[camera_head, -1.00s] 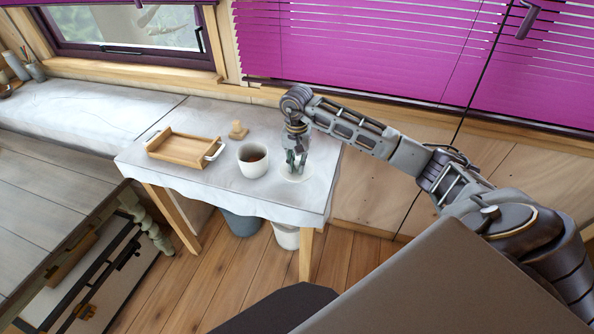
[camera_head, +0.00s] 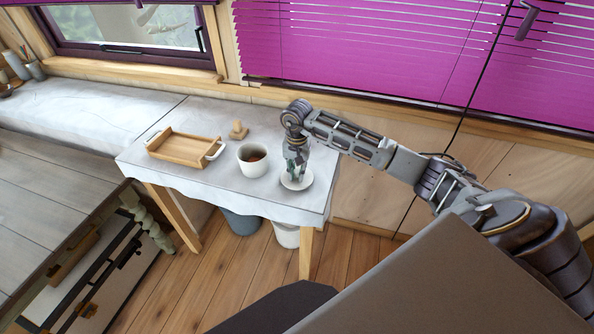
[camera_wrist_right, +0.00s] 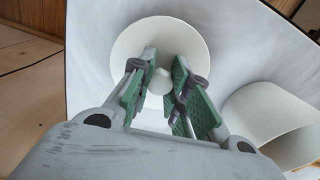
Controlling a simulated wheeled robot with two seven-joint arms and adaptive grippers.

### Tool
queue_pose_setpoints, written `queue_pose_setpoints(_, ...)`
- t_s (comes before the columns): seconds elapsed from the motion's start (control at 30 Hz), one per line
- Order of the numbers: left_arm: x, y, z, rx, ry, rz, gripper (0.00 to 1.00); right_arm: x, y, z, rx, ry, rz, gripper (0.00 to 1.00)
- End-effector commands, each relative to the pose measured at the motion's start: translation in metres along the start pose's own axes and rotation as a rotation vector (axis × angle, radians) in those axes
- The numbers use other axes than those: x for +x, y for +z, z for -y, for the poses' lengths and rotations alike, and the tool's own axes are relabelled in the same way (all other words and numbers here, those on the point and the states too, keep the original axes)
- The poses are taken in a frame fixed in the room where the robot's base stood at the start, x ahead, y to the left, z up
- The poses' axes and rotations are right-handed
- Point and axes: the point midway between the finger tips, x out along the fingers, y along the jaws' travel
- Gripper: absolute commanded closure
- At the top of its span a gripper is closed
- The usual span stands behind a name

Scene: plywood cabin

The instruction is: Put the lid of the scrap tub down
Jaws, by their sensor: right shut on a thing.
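The scrap tub (camera_head: 252,160) is a round white pot, open at the top with brown matter inside, standing on the white-covered table. Its lid (camera_head: 297,183) is a white disc with a small knob, to the right of the tub and apart from it. My right gripper (camera_head: 295,170) is above the lid and shut on its knob. In the right wrist view the knob (camera_wrist_right: 160,82) sits between the green-padded fingers, with the lid (camera_wrist_right: 140,42) around it and the tub (camera_wrist_right: 275,115) at the right. I cannot tell whether the lid touches the table. My left gripper is not in view.
A wooden tray with white handles (camera_head: 180,148) and a small wooden block piece (camera_head: 238,130) stand left of the tub. The table (camera_head: 225,190) has bare cloth in front of the tub. Bins (camera_head: 241,223) stand below it. Purple blinds hang behind.

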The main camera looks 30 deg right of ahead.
Motion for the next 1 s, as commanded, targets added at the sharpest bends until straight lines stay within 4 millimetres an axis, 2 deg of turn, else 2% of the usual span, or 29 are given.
queue_pose_setpoints(0.6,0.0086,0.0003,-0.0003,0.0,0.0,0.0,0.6,0.0072,-0.0001,0.0,0.0,0.0,0.0,0.97)
queue_pose_setpoints(0.63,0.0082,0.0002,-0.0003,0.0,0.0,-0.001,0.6,0.0069,0.0,0.0,0.0,0.0,0.0,0.8)
queue_pose_setpoints(0.77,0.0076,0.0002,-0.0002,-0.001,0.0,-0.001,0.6,0.0064,0.0001,0.0,0.0,0.0,0.0,0.63)
queue_pose_setpoints(0.8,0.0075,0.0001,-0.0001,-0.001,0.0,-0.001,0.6,0.0064,0.0001,0.0001,0.0,0.0,0.0,0.6)
queue_pose_setpoints(1.0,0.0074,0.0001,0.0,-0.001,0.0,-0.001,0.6,0.0064,0.0001,0.0001,0.0,0.0,0.0,0.6)
